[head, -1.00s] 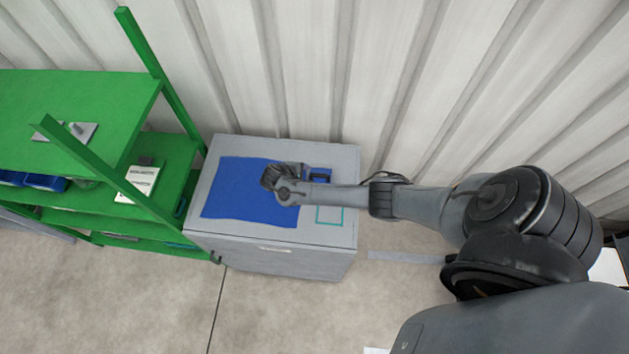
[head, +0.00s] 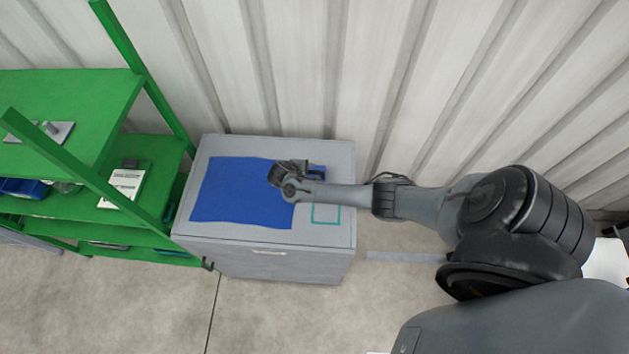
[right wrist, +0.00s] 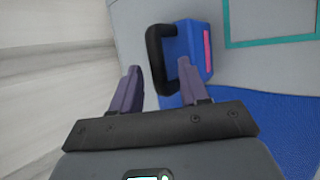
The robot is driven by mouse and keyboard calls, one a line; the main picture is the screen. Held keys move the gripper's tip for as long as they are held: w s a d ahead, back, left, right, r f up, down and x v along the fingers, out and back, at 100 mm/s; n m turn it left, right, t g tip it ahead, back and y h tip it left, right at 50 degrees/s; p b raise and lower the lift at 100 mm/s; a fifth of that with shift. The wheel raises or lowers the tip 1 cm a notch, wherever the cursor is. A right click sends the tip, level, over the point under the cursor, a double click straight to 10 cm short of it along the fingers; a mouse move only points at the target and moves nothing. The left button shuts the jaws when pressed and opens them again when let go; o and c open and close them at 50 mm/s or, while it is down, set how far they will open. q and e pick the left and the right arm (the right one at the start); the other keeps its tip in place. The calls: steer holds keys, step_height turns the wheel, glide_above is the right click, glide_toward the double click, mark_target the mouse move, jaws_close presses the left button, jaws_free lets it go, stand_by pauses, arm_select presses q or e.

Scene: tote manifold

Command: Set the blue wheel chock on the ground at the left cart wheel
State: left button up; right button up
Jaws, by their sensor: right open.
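The blue wheel chock (right wrist: 200,48) has a black handle (right wrist: 157,60) and a pink stripe. It lies on top of a grey cabinet, at the edge of a blue cloth. In the head view the chock (head: 319,171) is mostly hidden behind my right gripper (head: 290,170). In the right wrist view my right gripper (right wrist: 160,88) is open, one finger on each side of the line of the handle. The handle appears just ahead of or between the fingertips; contact cannot be told. My left gripper and the cart wheel are not in view.
The grey cabinet (head: 270,262) stands against a corrugated wall (head: 300,70). The blue cloth (head: 240,192) and a teal outlined rectangle (head: 326,222) are on its top. A green shelf rack (head: 70,98) stands close at its left. Bare concrete floor (head: 280,322) lies in front.

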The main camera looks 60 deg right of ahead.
steer(key=shift+d, duration=0.1)
jaws_close()
stand_by(1.4)
